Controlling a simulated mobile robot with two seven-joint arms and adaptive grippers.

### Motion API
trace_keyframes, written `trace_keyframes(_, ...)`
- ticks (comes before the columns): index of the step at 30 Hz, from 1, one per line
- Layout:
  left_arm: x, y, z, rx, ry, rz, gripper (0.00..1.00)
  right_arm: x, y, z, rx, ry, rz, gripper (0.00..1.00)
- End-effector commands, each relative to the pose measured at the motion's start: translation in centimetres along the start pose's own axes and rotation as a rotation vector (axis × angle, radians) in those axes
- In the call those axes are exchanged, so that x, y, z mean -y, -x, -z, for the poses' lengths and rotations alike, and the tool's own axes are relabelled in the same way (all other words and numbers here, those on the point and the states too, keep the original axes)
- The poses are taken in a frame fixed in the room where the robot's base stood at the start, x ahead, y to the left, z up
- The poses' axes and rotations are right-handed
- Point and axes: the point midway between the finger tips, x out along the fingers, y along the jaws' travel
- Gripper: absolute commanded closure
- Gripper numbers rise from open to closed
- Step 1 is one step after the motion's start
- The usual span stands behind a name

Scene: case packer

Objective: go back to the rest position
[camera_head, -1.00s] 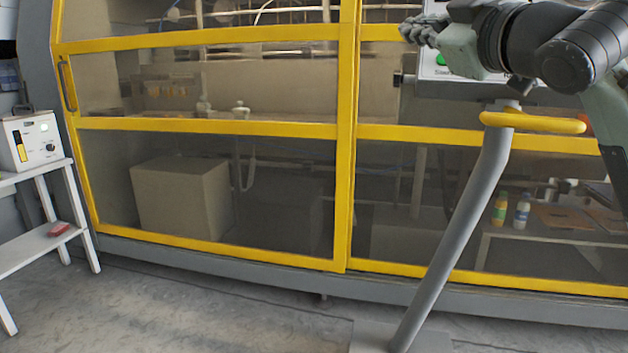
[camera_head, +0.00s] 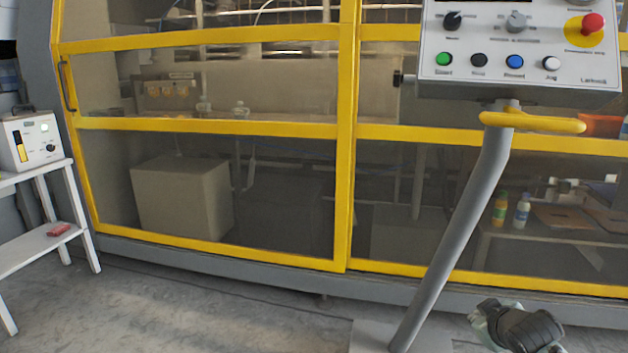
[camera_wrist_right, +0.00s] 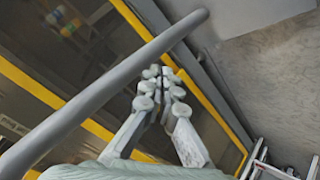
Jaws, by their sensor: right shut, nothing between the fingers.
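My right gripper (camera_head: 484,320) is low at the bottom right of the head view, just right of the grey post's foot. In the right wrist view its fingers (camera_wrist_right: 163,88) are closed together with nothing between them. The grey post (camera_wrist_right: 105,92) crosses that view close to the fingers; I cannot tell the exact gap. My left gripper is in neither view.
The control panel (camera_head: 490,74) with coloured buttons and a red stop knob tops the grey post (camera_head: 463,220), above a yellow handle (camera_head: 535,123). A yellow-framed machine (camera_head: 345,190) fills the back. A white shelf (camera_head: 40,172) stands left. The floor (camera_head: 200,310) in front is clear.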

Motion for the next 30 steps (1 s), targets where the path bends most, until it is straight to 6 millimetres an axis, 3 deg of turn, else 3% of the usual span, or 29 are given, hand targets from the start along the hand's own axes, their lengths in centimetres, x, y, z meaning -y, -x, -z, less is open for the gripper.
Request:
trace_keyframes(1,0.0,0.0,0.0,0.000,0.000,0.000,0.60,1.0,-0.9,-4.4,0.067,0.003,0.006,1.00)
trace_keyframes(5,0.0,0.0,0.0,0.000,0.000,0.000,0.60,3.0,-1.9,-14.2,0.212,0.015,0.012,1.00)
trace_keyframes(9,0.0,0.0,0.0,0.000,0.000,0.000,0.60,4.7,-1.3,-23.8,0.352,0.040,0.016,1.00)
trace_keyframes(12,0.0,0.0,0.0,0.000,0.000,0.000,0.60,5.6,-0.4,-29.2,0.429,0.058,0.019,1.00)
trace_keyframes(18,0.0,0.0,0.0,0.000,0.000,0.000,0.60,6.8,2.1,-38.0,0.556,0.094,0.024,1.00)
trace_keyframes(21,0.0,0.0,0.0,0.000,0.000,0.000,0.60,7.2,3.6,-41.7,0.611,0.112,0.028,1.00)
trace_keyframes(22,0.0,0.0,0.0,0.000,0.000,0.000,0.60,8.2,3.8,-42.0,0.613,0.098,0.038,1.00)
trace_keyframes(30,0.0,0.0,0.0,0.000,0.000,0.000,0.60,20.6,4.3,-39.8,0.599,-0.112,0.173,1.00)
